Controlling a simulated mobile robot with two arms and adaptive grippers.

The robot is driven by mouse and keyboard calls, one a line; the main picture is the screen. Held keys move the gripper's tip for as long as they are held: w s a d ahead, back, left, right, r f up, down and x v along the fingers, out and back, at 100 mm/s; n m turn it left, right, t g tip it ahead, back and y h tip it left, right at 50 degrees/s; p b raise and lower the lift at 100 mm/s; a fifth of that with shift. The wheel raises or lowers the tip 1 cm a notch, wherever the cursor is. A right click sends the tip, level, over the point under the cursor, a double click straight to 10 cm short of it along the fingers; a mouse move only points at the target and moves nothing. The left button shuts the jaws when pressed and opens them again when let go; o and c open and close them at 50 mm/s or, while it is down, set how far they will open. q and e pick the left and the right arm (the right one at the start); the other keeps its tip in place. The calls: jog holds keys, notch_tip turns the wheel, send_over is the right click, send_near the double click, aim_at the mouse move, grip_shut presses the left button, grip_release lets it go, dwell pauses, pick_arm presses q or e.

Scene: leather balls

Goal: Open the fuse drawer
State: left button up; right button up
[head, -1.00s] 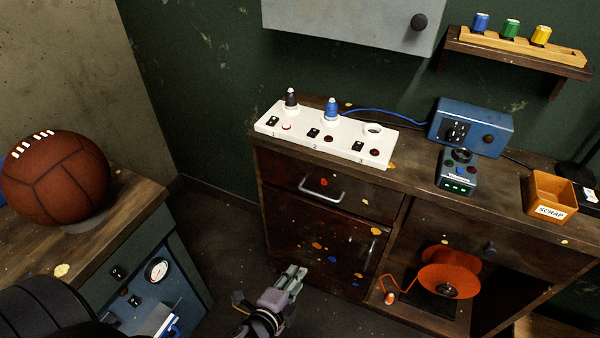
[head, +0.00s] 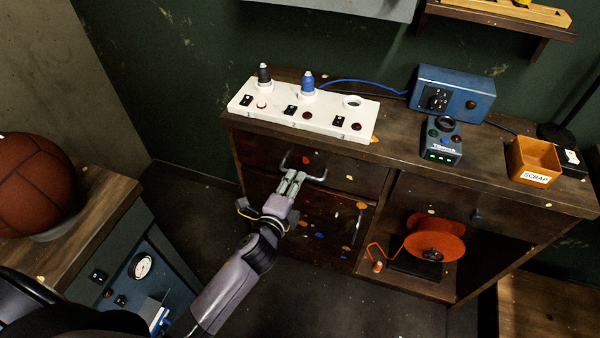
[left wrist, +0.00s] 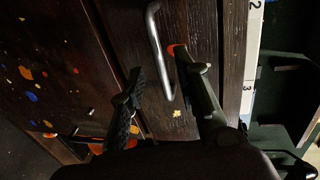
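A dark wooden drawer (head: 352,178) with a metal bar handle (head: 318,177) is in the upper left of the cabinet, below the white fuse panel (head: 305,117). It looks shut. My left gripper (head: 293,174) is in front of the drawer and hides the middle of the handle in the head view. In the left wrist view its two fingers (left wrist: 158,64) are apart, with the handle (left wrist: 155,38) between them. No grip on the handle shows; the gap to each finger is hard to judge. My right gripper is not in view.
A paint-spotted door (head: 335,225) is below the drawer. An orange reel (head: 433,240) stands in the open bay at right. A blue box (head: 455,92), a handheld device (head: 442,142) and a scrap bin (head: 533,160) stand on top. A ball (head: 35,185) rests on the left bench.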

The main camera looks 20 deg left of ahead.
pick_arm(q)
jog(key=x, duration=0.5)
jog(key=shift+c, duration=0.5)
grip_shut()
jog(key=shift+f, duration=0.1)
dwell(0.3)
